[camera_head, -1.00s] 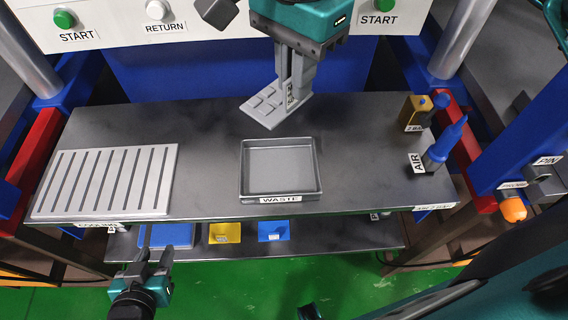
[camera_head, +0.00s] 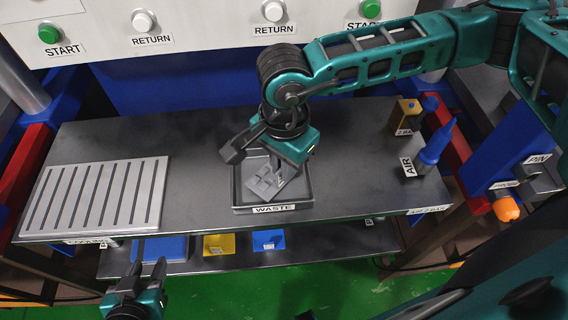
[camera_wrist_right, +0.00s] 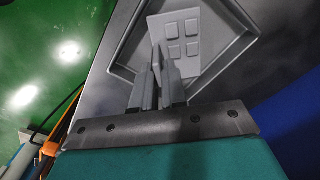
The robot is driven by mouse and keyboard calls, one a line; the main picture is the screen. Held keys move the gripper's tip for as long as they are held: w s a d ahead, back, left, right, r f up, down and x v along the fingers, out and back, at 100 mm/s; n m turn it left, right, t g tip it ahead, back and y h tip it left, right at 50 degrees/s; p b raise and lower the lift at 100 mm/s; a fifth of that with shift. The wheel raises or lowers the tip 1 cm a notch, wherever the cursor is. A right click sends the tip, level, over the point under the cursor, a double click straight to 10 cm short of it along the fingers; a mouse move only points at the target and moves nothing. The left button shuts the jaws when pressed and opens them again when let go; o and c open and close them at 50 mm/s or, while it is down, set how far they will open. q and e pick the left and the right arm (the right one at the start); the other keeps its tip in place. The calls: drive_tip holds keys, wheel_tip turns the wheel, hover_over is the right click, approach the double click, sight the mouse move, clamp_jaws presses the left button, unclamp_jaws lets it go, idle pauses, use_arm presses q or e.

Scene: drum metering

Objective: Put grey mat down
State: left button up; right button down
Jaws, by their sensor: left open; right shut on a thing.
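My right gripper (camera_head: 279,178) is shut on the grey mat (camera_head: 262,186), a thin plate with raised squares. It holds the mat over the tray labelled WASTE (camera_head: 306,192), within its rim. The right wrist view shows the mat (camera_wrist_right: 206,38) inside the outline of the tray (camera_wrist_right: 236,68), beyond the fingertips (camera_wrist_right: 160,62). I cannot tell whether the mat touches the tray floor. The arm hides the tray's back part. My left gripper (camera_head: 148,272) is open and empty, in front of the table's front edge.
A slatted cooling rack (camera_head: 95,196) lies at the table's left. A yellow-brown block (camera_head: 404,114) and a blue AIR nozzle (camera_head: 434,148) stand at the right. Blue and yellow bins (camera_head: 216,245) sit on the lower shelf. The table between rack and tray is clear.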

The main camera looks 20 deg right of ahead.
drive_tip(key=shift+f, duration=0.35)
drive_tip(key=shift+f, duration=0.2)
drive_tip(key=c, duration=1.2)
unclamp_jaws()
drive_tip(key=shift+r, duration=0.1)
drive_tip(key=shift+o, duration=0.2)
wheel_tip(320, 180, up, 12)
drive_tip(key=shift+r, duration=0.15)
drive_tip(key=shift+s, duration=0.15)
